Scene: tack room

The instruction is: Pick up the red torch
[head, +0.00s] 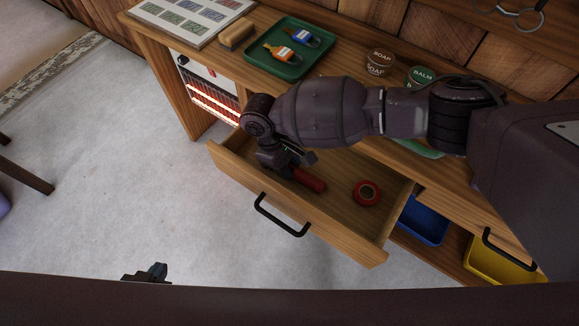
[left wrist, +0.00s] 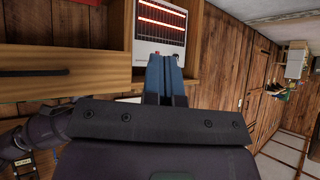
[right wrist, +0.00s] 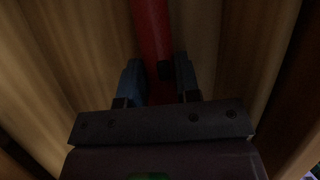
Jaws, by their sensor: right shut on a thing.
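The red torch (head: 309,180) lies in the open wooden drawer (head: 330,206), partly hidden by my right gripper (head: 292,166). In the right wrist view the torch (right wrist: 152,35) runs between the two fingers of my right gripper (right wrist: 160,80), which is shut on it. The torch seems to be low, at or close to the drawer floor; I cannot tell whether it touches. My left gripper (head: 150,272) is far from the drawer, over the floor at the lower left. In the left wrist view its fingers (left wrist: 166,75) are together, with nothing between them.
A red roll (head: 367,192) lies in the drawer to the right of the torch. A glowing heater (head: 212,100) stands left of the drawer. Blue (head: 424,222) and yellow bins sit below.

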